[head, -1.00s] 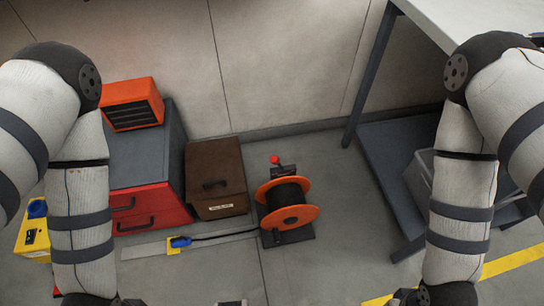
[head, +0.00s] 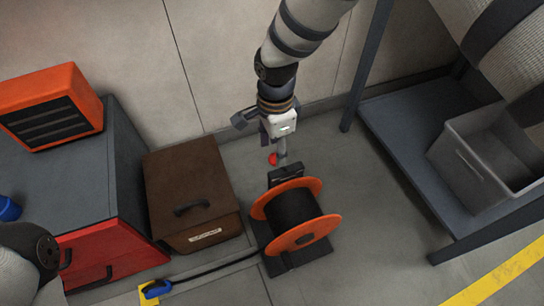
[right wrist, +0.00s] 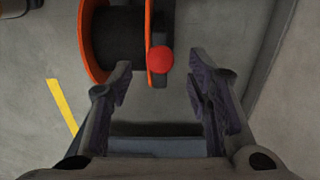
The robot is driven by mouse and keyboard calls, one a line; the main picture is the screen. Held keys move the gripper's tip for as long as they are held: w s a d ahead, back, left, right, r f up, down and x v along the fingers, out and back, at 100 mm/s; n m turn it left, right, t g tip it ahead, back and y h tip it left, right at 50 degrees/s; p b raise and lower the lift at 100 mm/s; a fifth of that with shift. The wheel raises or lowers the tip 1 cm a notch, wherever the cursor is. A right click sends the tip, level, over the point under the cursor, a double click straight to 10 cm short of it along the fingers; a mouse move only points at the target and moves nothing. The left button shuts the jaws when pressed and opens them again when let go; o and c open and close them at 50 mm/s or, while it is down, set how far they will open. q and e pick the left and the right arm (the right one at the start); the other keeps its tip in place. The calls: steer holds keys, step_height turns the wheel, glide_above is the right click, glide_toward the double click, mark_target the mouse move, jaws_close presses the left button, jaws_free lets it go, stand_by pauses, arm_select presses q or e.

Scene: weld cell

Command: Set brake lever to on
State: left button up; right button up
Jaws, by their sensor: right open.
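The brake lever ends in a red ball knob (head: 272,158), on the back of the cable reel (head: 295,218). The reel has orange flanges and black cable, and stands on a dark base on the floor. My right gripper (head: 266,138) is open, just above and behind the knob in the head view. In the right wrist view the knob (right wrist: 160,60) shows between the spread fingertips of my right gripper (right wrist: 160,72), with clear space on each side. I cannot tell how far ahead of the tips it is. Most of the lever's shaft is hidden. My left gripper is out of view.
A brown box (head: 192,192) stands left of the reel, beside a red and grey cabinet (head: 60,170) carrying an orange heater-like unit (head: 50,107). Right is a table with a low shelf (head: 395,125) and a grey bin (head: 470,165). Floor between reel and shelf is clear.

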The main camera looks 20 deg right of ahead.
step_height(320, 180, down, 4)
steer(key=shift+r+b, duration=0.15)
steer(key=shift+b, duration=0.2)
jaws_close()
